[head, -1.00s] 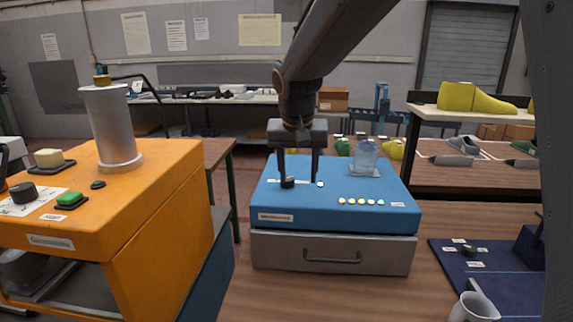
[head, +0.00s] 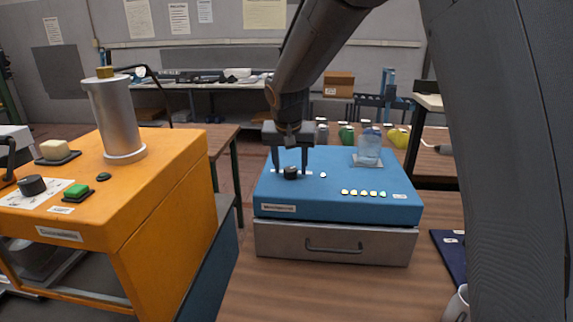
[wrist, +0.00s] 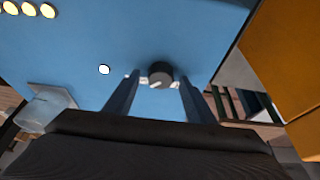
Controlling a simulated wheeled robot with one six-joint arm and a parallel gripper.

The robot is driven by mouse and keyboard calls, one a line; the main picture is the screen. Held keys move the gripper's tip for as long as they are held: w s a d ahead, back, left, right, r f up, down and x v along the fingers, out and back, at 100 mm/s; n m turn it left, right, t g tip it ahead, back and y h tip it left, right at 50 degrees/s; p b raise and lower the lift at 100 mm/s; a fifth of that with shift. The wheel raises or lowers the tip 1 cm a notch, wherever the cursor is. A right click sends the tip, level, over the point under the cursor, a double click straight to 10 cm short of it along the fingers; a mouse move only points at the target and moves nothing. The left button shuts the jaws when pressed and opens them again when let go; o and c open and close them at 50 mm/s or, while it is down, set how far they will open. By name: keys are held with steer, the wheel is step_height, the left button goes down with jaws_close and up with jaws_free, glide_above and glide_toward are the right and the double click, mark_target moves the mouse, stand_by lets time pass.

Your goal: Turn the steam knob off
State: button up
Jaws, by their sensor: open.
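A round black knob (head: 291,173) stands on the top of the blue box (head: 335,206), towards its left, on a light label strip. I cannot read which knob it is. My gripper (head: 290,172) points down over the box, open, with one finger on each side of the knob. In the wrist view the knob (wrist: 160,74) shows between and just beyond the two fingertips (wrist: 158,78), with a pale mark on it. I cannot tell whether a finger touches it.
A clear container (head: 369,149) stands at the box's back right. Several lit buttons (head: 364,193) line its front. An orange machine (head: 95,205) with a metal cylinder (head: 117,120), black knob (head: 32,185) and green button (head: 76,191) stands left. A mug (head: 457,305) is partly hidden at right.

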steer(key=c, duration=1)
steer(key=shift+a, duration=0.15)
steer(key=shift+c, duration=0.2)
